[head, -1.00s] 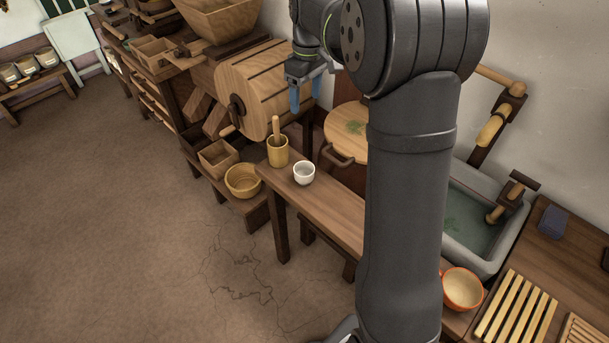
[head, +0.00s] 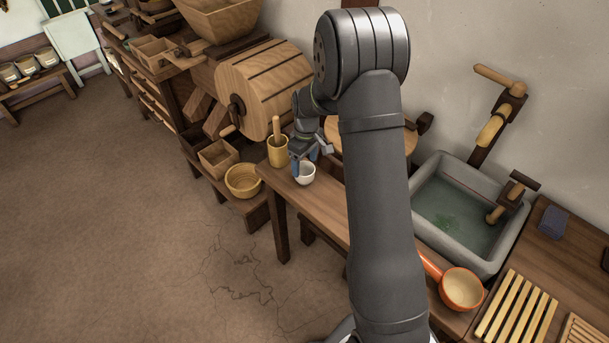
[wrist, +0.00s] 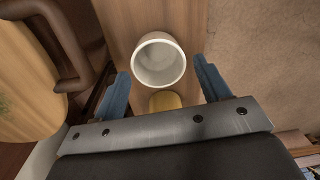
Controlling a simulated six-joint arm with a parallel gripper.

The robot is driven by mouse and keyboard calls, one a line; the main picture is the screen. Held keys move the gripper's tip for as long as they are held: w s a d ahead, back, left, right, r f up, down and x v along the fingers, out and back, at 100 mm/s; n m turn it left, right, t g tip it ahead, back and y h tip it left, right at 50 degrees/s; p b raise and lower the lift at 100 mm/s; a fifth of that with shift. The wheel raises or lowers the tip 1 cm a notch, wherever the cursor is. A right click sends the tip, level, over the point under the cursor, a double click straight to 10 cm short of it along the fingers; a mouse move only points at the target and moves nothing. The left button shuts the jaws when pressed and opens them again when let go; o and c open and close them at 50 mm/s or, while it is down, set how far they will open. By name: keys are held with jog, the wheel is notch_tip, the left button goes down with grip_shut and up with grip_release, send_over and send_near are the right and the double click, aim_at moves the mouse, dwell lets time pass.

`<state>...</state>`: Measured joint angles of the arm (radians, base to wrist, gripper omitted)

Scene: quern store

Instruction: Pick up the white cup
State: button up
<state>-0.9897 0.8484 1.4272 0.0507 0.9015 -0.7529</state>
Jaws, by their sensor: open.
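The white cup (head: 304,176) stands upright on the narrow wooden bench (head: 325,206), close to its far end. My gripper (head: 305,167) is just above the cup in the head view, its blue fingers pointing down and partly covering the cup. In the wrist view the empty cup (wrist: 159,62) lies ahead of the spread fingers of my gripper (wrist: 163,80), centred roughly between them. The fingers are apart and hold nothing. Whether they reach below the cup's rim cannot be told.
A yellow mortar with a pestle (head: 278,150) stands close beside the cup on the bench. A round wooden lid (head: 400,145) is behind my arm. A stone sink (head: 462,215) and an orange-rimmed pan (head: 461,289) are at the right. The floor at left is clear.

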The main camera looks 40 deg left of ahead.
aim_at(304, 173)
jog(key=shift+a+f, duration=0.15)
jog(key=shift+f, duration=2.85)
jog(key=shift+c, duration=0.4)
jog(key=c, duration=0.7)
